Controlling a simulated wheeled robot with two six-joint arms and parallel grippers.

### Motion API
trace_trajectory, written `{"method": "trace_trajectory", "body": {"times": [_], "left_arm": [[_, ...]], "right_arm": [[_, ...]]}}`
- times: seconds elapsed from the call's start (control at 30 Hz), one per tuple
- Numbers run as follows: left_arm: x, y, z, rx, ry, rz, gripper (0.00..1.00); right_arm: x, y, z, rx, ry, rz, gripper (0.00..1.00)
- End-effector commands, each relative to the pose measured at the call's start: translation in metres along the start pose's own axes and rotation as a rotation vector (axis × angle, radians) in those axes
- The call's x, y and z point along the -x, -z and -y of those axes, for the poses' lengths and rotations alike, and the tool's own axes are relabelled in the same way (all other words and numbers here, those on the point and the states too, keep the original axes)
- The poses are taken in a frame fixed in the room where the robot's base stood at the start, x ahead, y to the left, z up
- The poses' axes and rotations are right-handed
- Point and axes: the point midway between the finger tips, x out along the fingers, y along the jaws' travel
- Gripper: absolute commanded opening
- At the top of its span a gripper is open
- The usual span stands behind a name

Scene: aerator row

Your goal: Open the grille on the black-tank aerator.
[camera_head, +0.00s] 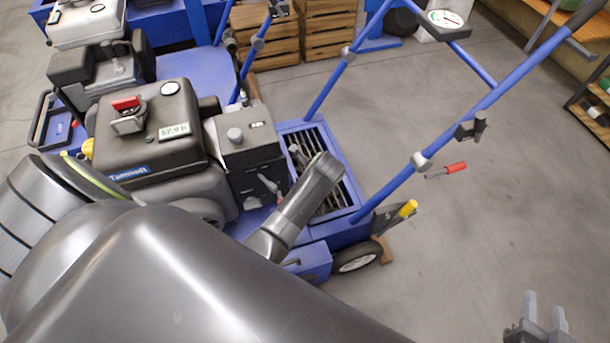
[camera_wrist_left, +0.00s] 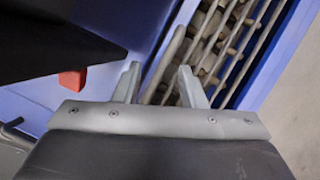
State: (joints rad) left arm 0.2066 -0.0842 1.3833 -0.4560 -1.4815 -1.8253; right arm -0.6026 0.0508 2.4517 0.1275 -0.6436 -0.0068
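The black-tank aerator (camera_head: 150,133) stands at the left in the head view, with a dark tank, an engine housing and a blue frame. The grille's bars (camera_wrist_left: 237,50) also show in the left wrist view. My left arm partly covers it in the head view. My left gripper (camera_wrist_left: 160,83) is open over the grille's edge, with a grey bar seen between its fingers; contact cannot be told. My right gripper (camera_head: 544,315) is open and empty, over floor.
Blue handlebars (camera_head: 390,190) rise beside the grille, with a red-gripped lever (camera_head: 447,171) and a yellow-gripped lever (camera_head: 408,208). A white-tank machine (camera_head: 88,22) stands behind. Wooden crates (camera_head: 265,38) are at the back.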

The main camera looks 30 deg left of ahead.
Motion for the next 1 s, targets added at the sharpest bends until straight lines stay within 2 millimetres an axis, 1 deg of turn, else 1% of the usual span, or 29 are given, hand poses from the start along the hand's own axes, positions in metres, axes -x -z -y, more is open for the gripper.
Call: {"method": "trace_trajectory", "body": {"times": [0.27,0.5,0.57,0.93,0.97,1.0], "left_arm": [[0.0001,-0.0003,0.0001,0.0,0.0,0.0,0.37],[0.0,-0.0003,0.0,0.0,0.0,0.001,0.06],[-0.0001,-0.0003,0.0,0.0,0.0,0.001,0.0],[0.0004,-0.0002,-0.0001,0.002,-0.002,0.001,0.0],[0.0006,-0.0003,-0.0001,0.001,-0.003,0.001,0.0],[0.0009,-0.0004,0.0,0.001,-0.004,0.001,0.0]], "right_arm": [[0.0,0.0014,0.0,0.001,0.0,-0.006,0.36],[0.0,0.0011,0.0,0.001,0.0,-0.005,0.36],[0.0,0.001,0.0,0.001,0.0,-0.005,0.36],[0.0003,-0.0001,0.0003,-0.002,0.002,0.005,0.36],[0.0004,-0.001,0.0006,-0.003,0.003,0.011,0.36],[0.0013,-0.006,0.0008,-0.007,0.004,0.038,0.36]]}}
